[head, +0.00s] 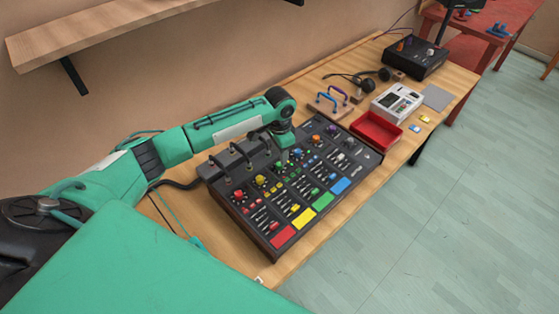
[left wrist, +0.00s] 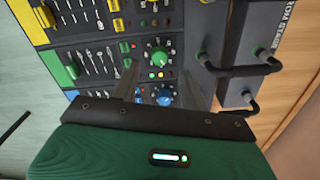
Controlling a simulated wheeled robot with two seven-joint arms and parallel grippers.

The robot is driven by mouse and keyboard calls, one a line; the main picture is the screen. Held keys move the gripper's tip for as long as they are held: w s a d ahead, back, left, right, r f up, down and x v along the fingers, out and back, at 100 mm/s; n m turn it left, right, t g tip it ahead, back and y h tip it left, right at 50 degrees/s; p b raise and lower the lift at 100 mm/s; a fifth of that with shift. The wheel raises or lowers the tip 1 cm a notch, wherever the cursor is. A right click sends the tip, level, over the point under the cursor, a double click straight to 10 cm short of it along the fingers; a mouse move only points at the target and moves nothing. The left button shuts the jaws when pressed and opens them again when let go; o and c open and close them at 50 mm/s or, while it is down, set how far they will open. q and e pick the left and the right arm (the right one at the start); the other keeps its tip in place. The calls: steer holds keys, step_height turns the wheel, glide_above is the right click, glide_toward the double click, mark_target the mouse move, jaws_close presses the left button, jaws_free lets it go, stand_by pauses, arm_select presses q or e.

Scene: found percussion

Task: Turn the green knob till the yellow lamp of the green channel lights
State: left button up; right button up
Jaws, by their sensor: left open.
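The mixing desk (head: 226,205) lies on the wooden table with coloured channel strips. In the left wrist view the round green knob (left wrist: 158,56) stands upright on the panel, its white marks around it. The blue knob (left wrist: 165,97) is next to it. My left gripper (left wrist: 160,78) is open, its two fingers on either side of the knob area, not visibly closed on anything. In the head view my left gripper (head: 283,155) is low over the desk and hides part of the green channel.
Black cables (left wrist: 240,70) plug into the desk's back edge. A red tray (head: 377,132), a white device (head: 397,103), headphones and a black box (head: 413,57) stand farther along the table. A wooden shelf (head: 100,38) hangs on the wall.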

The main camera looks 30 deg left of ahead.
mark_target(279, 164)
arm_select(q)
step_height(279, 164, up, 9)
steer(key=b, duration=0.1)
steer(key=shift+r, duration=0.1)
stand_by(0.5)
